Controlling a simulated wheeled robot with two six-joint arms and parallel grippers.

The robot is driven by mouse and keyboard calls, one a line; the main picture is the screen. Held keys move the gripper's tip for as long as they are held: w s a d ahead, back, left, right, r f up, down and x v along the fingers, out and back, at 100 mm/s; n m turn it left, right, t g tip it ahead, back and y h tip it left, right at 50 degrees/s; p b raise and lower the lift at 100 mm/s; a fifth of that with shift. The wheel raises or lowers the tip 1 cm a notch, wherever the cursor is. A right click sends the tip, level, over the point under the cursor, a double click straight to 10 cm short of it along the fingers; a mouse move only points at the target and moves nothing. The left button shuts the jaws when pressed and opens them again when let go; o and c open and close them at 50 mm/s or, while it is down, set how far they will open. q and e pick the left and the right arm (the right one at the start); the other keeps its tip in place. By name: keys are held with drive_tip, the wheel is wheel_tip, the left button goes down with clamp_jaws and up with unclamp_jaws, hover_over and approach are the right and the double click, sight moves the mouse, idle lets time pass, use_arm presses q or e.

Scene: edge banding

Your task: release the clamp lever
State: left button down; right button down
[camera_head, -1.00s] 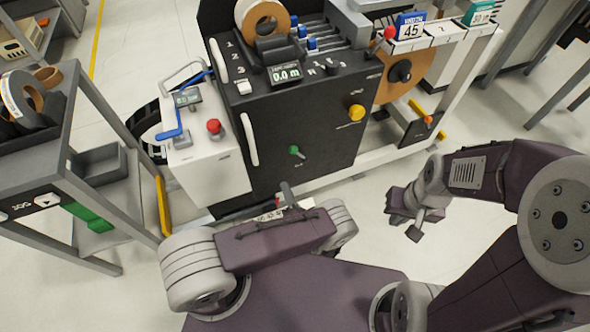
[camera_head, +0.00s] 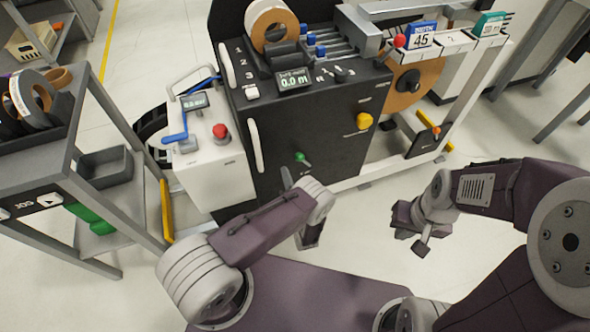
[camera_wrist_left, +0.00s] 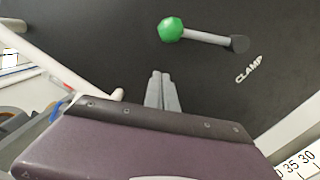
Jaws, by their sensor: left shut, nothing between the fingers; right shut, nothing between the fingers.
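The clamp lever has a green knob (camera_head: 300,157) on the front of the black machine. In the left wrist view the green knob (camera_wrist_left: 171,28) sits at the left end of a grey rod, with the printed word CLAMP below the rod's pivot. My left gripper (camera_head: 286,176) is shut and empty, just below the lever in the head view. In the left wrist view its closed fingertips (camera_wrist_left: 160,75) point at the black panel, below the knob and apart from it. My right gripper (camera_head: 415,238) is shut and empty, out to the right over the floor.
The black machine (camera_head: 330,130) carries a yellow knob (camera_head: 363,121) and a white handle (camera_head: 255,145). A white control box (camera_head: 215,170) with a red button (camera_head: 220,131) stands to its left. A grey cart (camera_head: 70,165) is at far left. The floor at right is open.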

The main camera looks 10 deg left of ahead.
sight(299, 160)
use_arm(q)
drive_tip(key=shift+w+d+r, duration=0.45)
drive_tip(key=shift+w+d, duration=0.15)
drive_tip(key=shift+d, duration=0.1)
drive_tip(key=shift+w+d+r, duration=0.4)
drive_tip(key=shift+w+d, duration=0.15)
drive_tip(key=shift+d, duration=0.15)
use_arm(e)
drive_tip(key=shift+f, duration=0.25)
use_arm(q)
drive_tip(key=shift+d+r, duration=0.1)
